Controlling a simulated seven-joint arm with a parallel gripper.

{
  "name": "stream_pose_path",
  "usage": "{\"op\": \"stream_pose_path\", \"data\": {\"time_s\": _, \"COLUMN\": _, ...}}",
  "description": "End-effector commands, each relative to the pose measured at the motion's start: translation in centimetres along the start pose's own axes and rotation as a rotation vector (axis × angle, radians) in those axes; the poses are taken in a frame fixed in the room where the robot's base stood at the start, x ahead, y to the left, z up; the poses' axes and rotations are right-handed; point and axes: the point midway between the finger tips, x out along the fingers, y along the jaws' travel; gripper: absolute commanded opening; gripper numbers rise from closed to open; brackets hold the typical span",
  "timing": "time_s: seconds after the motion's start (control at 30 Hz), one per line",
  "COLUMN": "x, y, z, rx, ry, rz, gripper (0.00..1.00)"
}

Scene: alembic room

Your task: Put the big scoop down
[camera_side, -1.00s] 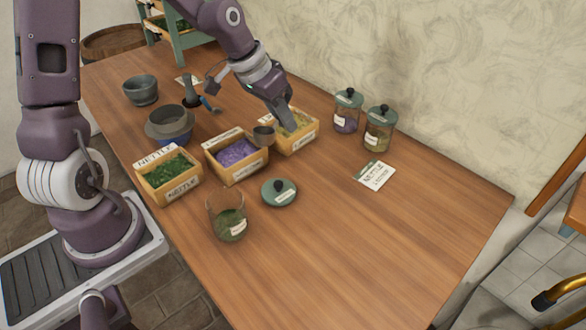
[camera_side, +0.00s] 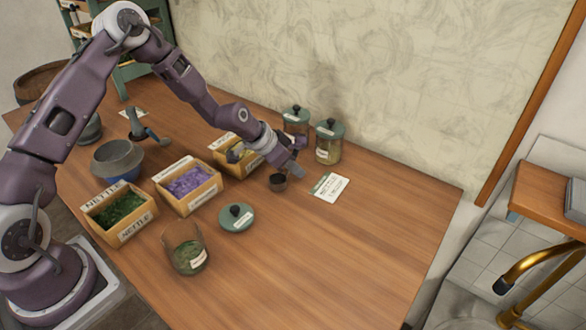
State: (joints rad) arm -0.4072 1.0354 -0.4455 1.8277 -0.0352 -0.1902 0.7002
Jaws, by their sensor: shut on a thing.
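The big scoop (camera_side: 278,182) shows as a small dark round cup at the tip of my gripper (camera_side: 292,168). My gripper is shut on the scoop; its handle is mostly hidden by the fingers. I cannot tell whether the scoop touches the tabletop.
Two lidded jars (camera_side: 328,142) (camera_side: 296,122) stand behind the gripper by the wall. A green lid (camera_side: 236,217) and open glass jar (camera_side: 185,250) stand in front. The right front table is bare.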

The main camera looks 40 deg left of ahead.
Motion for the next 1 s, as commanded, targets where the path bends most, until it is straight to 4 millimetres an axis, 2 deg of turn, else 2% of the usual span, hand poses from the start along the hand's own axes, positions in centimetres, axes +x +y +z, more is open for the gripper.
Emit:
{"op": "stream_pose_path", "data": {"time_s": 0.37, "x": 0.4, "y": 0.0, "z": 0.3, "rx": -0.001, "ry": 0.0, "rz": 0.0, "gripper": 0.0}}
{"op": "stream_pose_path", "data": {"time_s": 0.4, "x": 0.4, "y": 0.0, "z": 0.3, "rx": 0.0, "ry": 0.001, "rz": 0.0, "gripper": 0.21}}
{"op": "stream_pose_path", "data": {"time_s": 0.5, "x": 0.4, "y": 0.0, "z": 0.3, "rx": -0.001, "ry": 0.0, "rz": 0.0, "gripper": 0.36}}
{"op": "stream_pose_path", "data": {"time_s": 0.83, "x": 0.1, "y": 0.0, "z": 0.1, "rx": -0.001, "ry": 0.001, "rz": -0.001, "gripper": 0.36}}
{"op": "stream_pose_path", "data": {"time_s": 1.0, "x": -2.8, "y": -0.1, "z": 0.0, "rx": 0.0, "ry": 0.002, "rz": -0.002, "gripper": 0.36}}
